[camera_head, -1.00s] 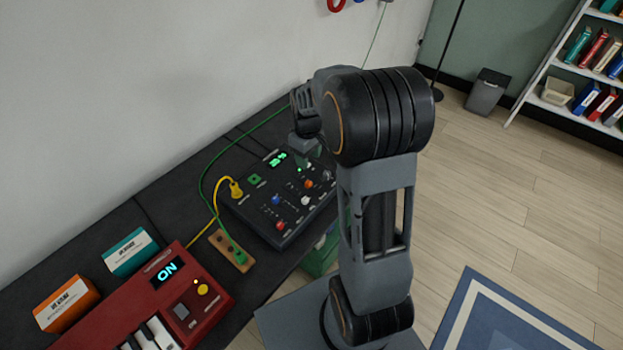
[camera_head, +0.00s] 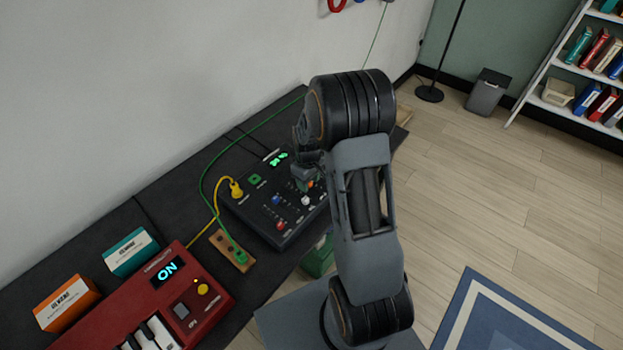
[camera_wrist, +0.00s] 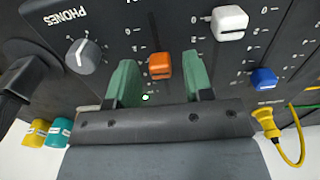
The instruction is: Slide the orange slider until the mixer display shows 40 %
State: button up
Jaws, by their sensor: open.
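The black mixer (camera_head: 268,214) stands on the dark table, with a small green display (camera_head: 278,159) at its back edge. I cannot read the number on the display. In the wrist view the orange slider (camera_wrist: 160,65) is between the two green fingers of my gripper (camera_wrist: 162,80). The fingers are apart, with a gap on each side of the slider. In the head view the orange slider (camera_head: 311,184) shows in part beside my gripper, and my arm hides the mixer's right side.
A white slider (camera_wrist: 229,22), a blue slider (camera_wrist: 263,78) and a grey knob (camera_wrist: 84,56) are close to my fingers. A yellow plug (camera_head: 236,190) and green cable (camera_head: 203,185) are at the mixer's left. A red keyboard (camera_head: 187,290) stands further left.

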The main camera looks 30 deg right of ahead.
grip_shut()
dwell(0.3)
jog(key=shift+w+a, duration=0.4)
jog(key=shift+w, duration=0.15)
jog(key=shift+w+d, duration=0.15)
jog(key=shift+s+d+r, duration=0.1)
jog(key=shift+s+d, duration=0.05)
jog(key=shift+s, duration=0.05)
jog(key=shift+c, duration=1.6)
grip_release()
jog(key=o, duration=0.3)
